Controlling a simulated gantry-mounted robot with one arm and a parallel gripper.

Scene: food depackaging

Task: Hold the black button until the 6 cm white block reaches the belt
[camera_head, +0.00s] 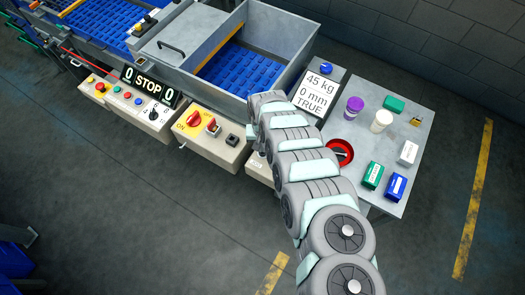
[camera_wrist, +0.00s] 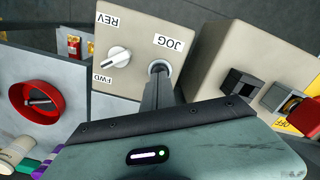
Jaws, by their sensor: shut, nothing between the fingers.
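In the wrist view, the button marked JOG (camera_wrist: 158,66) is on a beige control box (camera_wrist: 128,75). My gripper (camera_wrist: 159,77) is shut, with its dark fingertips at the button. They look to be touching it, but they cover much of it and I cannot tell how far it is pressed. In the head view, my arm hides the button and my fingertips. The blue belt (camera_head: 240,70) shows in the grey-walled bin, with no white block visible on it. A small white labelled block (camera_head: 408,152) stands on the grey side table; its size cannot be told.
A FWD/REV knob (camera_wrist: 118,56) sits beside the button. Another box with a black switch (camera_wrist: 240,82) and a red knob (camera_wrist: 283,97) stands close on the right. A red round dish (camera_wrist: 38,100) is on the left. The side table (camera_head: 405,195) holds several small containers.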

